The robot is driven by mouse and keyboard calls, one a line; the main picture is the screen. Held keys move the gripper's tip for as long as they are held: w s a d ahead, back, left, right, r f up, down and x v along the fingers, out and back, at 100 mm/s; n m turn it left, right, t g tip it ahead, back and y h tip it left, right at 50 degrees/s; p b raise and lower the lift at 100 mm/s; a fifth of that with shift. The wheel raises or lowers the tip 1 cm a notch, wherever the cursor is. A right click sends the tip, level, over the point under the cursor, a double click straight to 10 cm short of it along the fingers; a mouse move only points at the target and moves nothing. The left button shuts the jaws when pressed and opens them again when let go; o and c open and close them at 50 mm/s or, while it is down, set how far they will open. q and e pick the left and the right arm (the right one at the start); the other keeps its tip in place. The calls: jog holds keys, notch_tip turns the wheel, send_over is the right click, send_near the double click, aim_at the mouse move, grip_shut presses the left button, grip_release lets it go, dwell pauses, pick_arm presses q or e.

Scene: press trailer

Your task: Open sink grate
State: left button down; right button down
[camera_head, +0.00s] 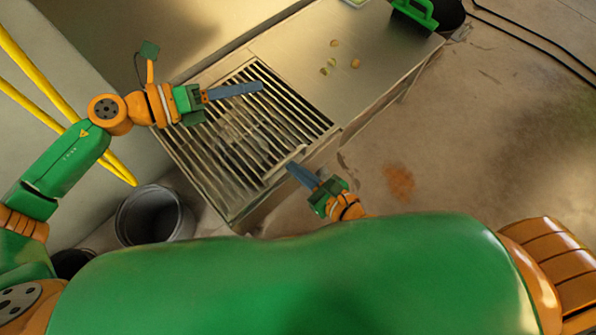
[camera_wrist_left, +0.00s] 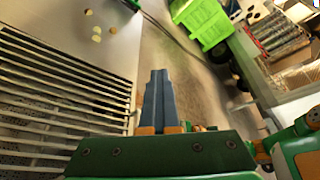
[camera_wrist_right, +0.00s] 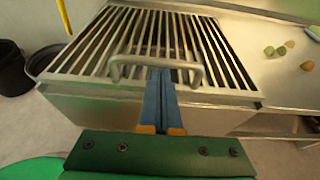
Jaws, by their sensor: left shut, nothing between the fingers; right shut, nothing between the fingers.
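The sink grate (camera_head: 285,112) is a panel of parallel metal bars set into a steel counter, lying flat over the sink. Its bars also show in the left wrist view (camera_wrist_left: 50,95) and the right wrist view (camera_wrist_right: 95,45). A metal loop handle (camera_wrist_right: 196,75) stands at the grate's near edge. My right gripper (camera_head: 290,167) is shut and empty at that edge; in the right wrist view its fingertips (camera_wrist_right: 160,72) overlap the handle, but I cannot tell whether they touch it. My left gripper (camera_head: 260,88) is shut and empty above the grate's far part.
Several small round pieces (camera_head: 333,66) lie on the bare steel counter (camera_head: 300,45) right of the grate. A green crate (camera_wrist_left: 205,22) is beyond the counter. A dark bucket (camera_head: 150,215) stands on the floor at left. Yellow bars (camera_head: 40,75) run near my left arm.

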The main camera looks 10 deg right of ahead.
pick_arm(q)
jog(key=c, duration=0.9)
grip_release()
jog(key=shift+a, duration=0.1)
